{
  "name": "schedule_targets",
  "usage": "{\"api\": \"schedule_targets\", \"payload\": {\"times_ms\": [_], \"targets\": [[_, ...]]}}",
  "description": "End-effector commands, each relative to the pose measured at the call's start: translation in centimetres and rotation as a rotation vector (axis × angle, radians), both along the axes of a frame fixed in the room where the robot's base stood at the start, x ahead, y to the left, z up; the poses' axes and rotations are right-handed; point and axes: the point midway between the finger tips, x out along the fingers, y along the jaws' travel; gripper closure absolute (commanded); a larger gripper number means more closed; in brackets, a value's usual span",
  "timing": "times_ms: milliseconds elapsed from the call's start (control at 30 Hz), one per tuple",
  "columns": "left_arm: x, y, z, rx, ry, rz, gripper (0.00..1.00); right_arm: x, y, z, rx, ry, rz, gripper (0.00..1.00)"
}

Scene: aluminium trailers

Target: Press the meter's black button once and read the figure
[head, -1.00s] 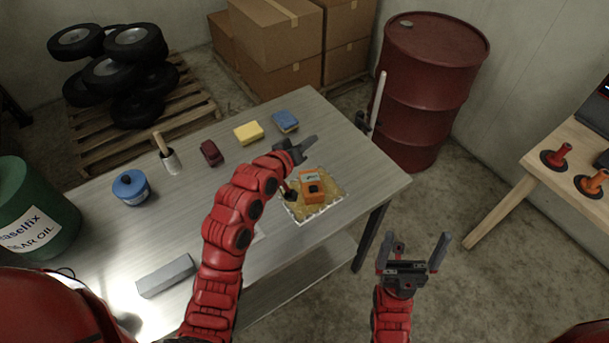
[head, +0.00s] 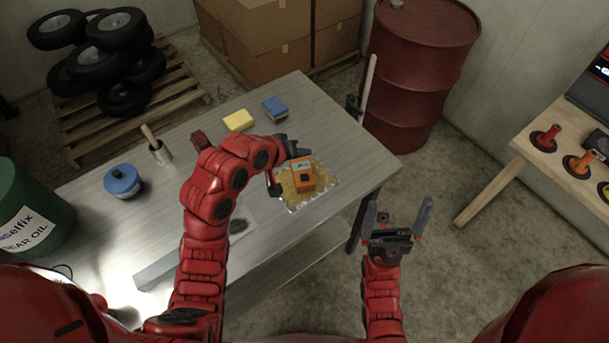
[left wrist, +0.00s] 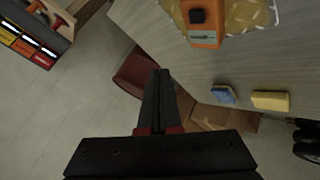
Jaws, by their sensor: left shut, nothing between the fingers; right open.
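My left gripper (head: 306,150) is shut and empty, just beyond the meter in the head view and apart from the button. My right gripper (head: 398,208) is open and empty, off the table's front right.
A yellow sponge (head: 239,120) and blue sponge (head: 275,107) lie behind the mat. A blue pot (head: 123,182), a brush (head: 157,147) and a grey bar (head: 150,272) are further left. A red drum (head: 420,75) stands behind the table.

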Motion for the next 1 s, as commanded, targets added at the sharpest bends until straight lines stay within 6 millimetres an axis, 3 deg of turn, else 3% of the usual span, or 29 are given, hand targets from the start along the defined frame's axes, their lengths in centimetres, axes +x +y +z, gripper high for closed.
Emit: {"api": "schedule_targets", "payload": {"times_ms": [233,600,1000], "targets": [[0.0,0.0,-2.3,0.0,0.002,0.001,1.0,0.0,0.0,-1.2,0.0,0.0,0.0,0.0],[-0.1,0.0,-7.7,0.0,0.004,0.002,1.0,0.0,0.0,-4.0,0.0,0.0,0.0,0.0],[0.0,0.0,-8.6,-0.001,0.0,0.0,1.0,0.0,0.0,-4.4,0.0,0.0,0.0,0.0]]}}
